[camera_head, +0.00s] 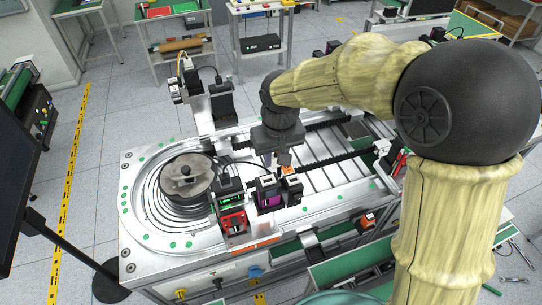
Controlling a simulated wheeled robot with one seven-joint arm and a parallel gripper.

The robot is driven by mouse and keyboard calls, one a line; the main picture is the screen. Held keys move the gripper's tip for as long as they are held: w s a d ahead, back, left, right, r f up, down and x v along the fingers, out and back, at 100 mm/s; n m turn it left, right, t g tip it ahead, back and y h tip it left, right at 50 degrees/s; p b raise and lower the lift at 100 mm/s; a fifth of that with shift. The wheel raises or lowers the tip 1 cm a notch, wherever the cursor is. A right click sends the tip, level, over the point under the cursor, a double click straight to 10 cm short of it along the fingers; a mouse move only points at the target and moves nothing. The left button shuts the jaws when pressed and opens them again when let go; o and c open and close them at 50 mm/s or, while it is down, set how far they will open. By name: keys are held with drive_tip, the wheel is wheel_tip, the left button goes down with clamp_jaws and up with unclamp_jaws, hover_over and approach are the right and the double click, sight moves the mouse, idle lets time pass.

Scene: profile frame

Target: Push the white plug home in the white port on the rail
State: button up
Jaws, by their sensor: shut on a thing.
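My gripper (276,158) hangs from the dark wrist, pointing down over the middle of the machine bench. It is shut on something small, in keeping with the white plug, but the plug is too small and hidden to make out. Just below and in front of the fingers stand small black modules with pale tops; one has a purple front (268,195) and another is plain black (294,190). An orange piece (288,170) shows close to the fingertips. I cannot tell which pale spot is the white port, or whether the plug touches it.
A round metal drum (187,177) sits on the left of the bench (140,240). A red device (233,221) and a green-lit module (231,200) stand left of the purple one. An upright fixture (221,103) rises behind. Slotted plates (330,162) lie to the right.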

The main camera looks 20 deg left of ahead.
drive_tip(key=w+d+p, duration=0.1)
drive_tip(key=w+d, duration=0.3)
idle(0.9)
drive_tip(key=shift+s+f, duration=0.1)
drive_tip(key=shift+f, duration=0.05)
drive_tip(key=shift+f+b, duration=2.55)
drive_tip(key=shift+f, duration=0.75)
drive_tip(key=shift+f+b, duration=0.75)
drive_tip(key=shift+f, duration=0.35)
idle(0.6)
drive_tip(key=o, duration=1)
drive_tip(key=r+b, duration=0.1)
drive_tip(key=r, duration=0.4)
drive_tip(key=s+d+r+b, duration=0.1)
drive_tip(key=r, duration=0.5)
drive_tip(key=r+b, duration=0.1)
drive_tip(key=r, duration=0.5)
drive_tip(key=shift+s+d+r+b, duration=0.2)
drive_tip(key=shift+s+b, duration=0.1)
drive_tip(key=shift+b, duration=0.1)
